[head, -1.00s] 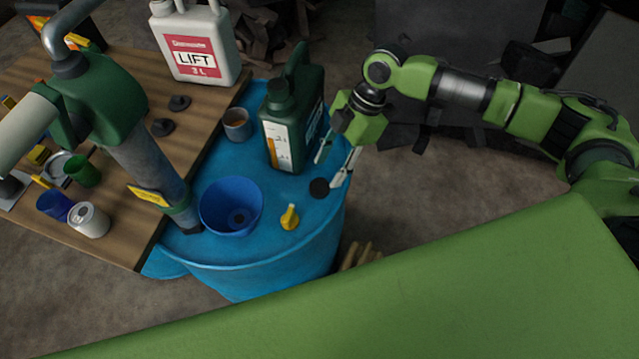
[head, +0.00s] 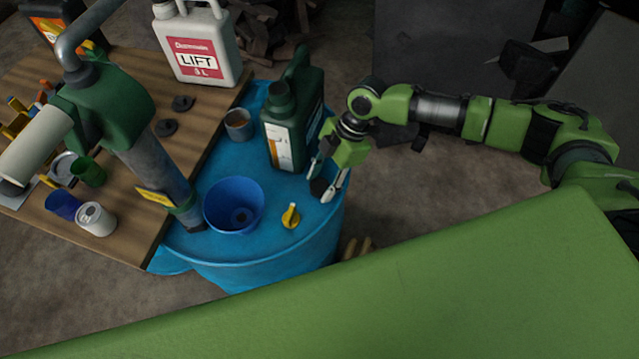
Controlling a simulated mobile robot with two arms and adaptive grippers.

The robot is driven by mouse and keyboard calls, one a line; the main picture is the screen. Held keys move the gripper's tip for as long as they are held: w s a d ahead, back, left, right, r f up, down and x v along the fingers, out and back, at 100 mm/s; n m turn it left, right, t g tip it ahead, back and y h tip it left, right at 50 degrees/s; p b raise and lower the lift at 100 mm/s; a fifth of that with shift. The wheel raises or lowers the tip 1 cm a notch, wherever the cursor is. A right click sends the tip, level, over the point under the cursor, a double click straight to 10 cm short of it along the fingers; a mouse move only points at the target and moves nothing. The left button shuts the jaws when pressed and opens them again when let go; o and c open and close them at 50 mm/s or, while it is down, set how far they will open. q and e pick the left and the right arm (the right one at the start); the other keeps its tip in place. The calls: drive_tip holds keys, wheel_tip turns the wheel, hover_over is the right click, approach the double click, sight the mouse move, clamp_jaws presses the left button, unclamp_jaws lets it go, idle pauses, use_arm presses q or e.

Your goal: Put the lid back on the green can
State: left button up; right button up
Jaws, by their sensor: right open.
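The dark green can (head: 283,140) with a pale label stands upright on the blue drum top (head: 263,255). A small black lid (head: 318,187) lies on the drum near its right edge, to the right of the can. My right gripper (head: 322,178) is open and low over the drum, with its fingertips at the lid. The lid shows between the fingers, but I cannot tell whether they touch it. My left gripper is not in view.
A hand pump (head: 155,160) rises at the left. A white LIFT jug (head: 197,50) and two black caps are on the wooden board (head: 120,238).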

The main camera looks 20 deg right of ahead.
drive_tip(key=c, duration=0.4)
drive_tip(key=shift+r, duration=0.1)
drive_tip(key=shift+r+b, duration=0.6)
drive_tip(key=shift+w+r+b, duration=0.1)
drive_tip(key=shift+r+b, duration=0.4)
drive_tip(key=shift+r, duration=0.15)
drive_tip(key=s+r+b, duration=0.3)
drive_tip(key=s+r, duration=0.7)
drive_tip(key=s, duration=0.4)
drive_tip(key=shift+s+r, duration=0.15)
drive_tip(key=shift+r, duration=0.05)
